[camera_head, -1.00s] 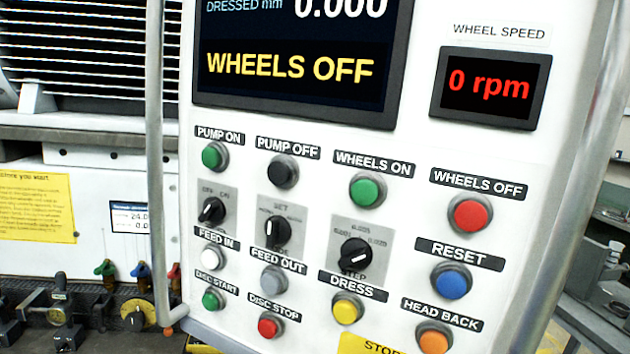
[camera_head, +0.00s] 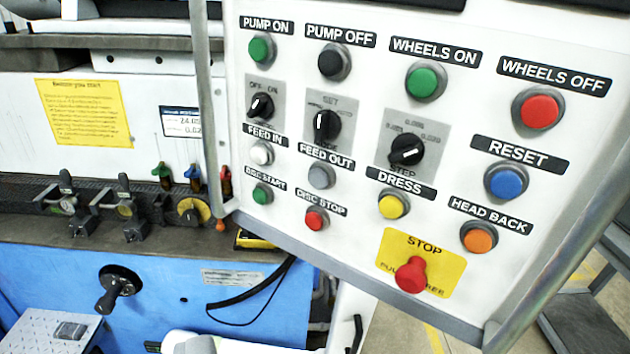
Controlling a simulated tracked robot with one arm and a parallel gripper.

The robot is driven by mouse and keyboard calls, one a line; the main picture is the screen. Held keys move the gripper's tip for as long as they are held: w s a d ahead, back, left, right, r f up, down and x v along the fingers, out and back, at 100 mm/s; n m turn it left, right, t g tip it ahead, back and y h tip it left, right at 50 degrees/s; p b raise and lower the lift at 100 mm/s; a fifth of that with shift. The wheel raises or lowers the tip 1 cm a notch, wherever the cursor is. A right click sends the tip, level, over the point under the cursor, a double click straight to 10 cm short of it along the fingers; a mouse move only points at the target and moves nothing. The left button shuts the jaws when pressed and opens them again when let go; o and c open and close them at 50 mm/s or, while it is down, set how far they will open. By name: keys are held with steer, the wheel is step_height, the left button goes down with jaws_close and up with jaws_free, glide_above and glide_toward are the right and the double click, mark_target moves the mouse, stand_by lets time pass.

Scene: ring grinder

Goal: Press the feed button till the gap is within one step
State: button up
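The control panel (camera_head: 300,210) fills the upper middle and right of the view, tilted. The white FEED IN button (camera_head: 261,153) sits on its left side, with the grey FEED OUT button (camera_head: 321,176) to its right. Above them are the black mode knob (camera_head: 327,125) and the black STEP knob (camera_head: 406,150); its exact setting is too small to tell. The panel display is out of view at the top, so no gap reading shows. My gripper's fingers are not in view. A white rounded part at the bottom edge may be mine.
The red STOP button (camera_head: 411,275) stands out from its yellow plate below DRESS. A bare metal rail (camera_head: 560,265) runs along the panel's right side, another along its left. Levers and valves (camera_head: 125,208) line the machine at left. A black cable (camera_head: 250,310) hangs below.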

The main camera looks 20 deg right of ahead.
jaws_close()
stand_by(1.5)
